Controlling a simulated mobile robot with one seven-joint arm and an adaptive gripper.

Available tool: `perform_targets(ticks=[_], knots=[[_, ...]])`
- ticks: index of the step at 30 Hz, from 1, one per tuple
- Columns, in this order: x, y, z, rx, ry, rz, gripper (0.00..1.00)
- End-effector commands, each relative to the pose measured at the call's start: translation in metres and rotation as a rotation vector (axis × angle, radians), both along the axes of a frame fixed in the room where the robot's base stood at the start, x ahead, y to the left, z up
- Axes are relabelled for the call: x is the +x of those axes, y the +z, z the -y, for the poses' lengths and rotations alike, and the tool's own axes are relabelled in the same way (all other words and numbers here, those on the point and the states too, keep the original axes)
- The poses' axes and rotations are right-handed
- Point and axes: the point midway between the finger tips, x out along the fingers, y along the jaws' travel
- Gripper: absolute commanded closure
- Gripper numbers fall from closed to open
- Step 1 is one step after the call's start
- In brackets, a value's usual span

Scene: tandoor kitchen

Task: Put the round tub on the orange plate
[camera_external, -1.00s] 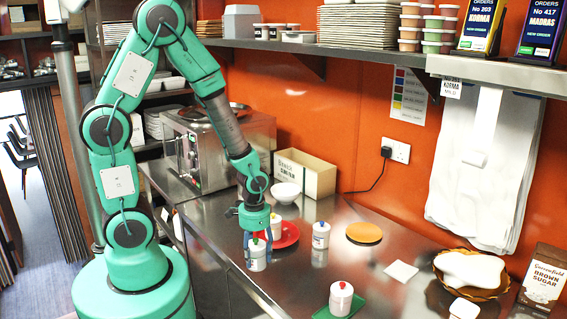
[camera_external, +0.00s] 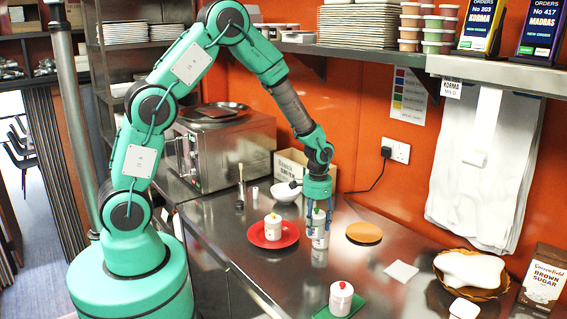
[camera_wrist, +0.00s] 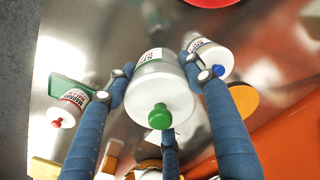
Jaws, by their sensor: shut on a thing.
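My gripper (camera_external: 319,226) is shut on a round white tub with a green knob (camera_wrist: 160,88). It holds the tub over the steel counter, left of the orange plate (camera_external: 364,233). The orange plate is bare in the external view. In the wrist view it shows partly behind a finger (camera_wrist: 244,98). A similar tub with a blue knob (camera_wrist: 212,60) is close beside the held tub in the wrist view. In the external view the gripper and held tub hide it, at least mostly.
A yellow-knobbed tub (camera_external: 273,226) stands on the red plate (camera_external: 290,236). A white bowl (camera_external: 286,192) and a box (camera_external: 292,163) are at the back. A white square (camera_external: 401,271) lies right of the gripper.

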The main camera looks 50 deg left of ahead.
Motion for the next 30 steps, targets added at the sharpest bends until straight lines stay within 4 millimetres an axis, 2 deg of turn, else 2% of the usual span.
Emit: perform_targets(ticks=[3,15,24,30], knots=[[0.029,0.004,0.002,0.0,0.0,0.0,0.83],[0.112,0.007,0.007,0.0,-0.004,0.0,0.83],[0.171,0.006,0.009,0.0,-0.007,0.001,0.83],[0.202,0.004,0.009,0.0,-0.008,0.001,0.83]])
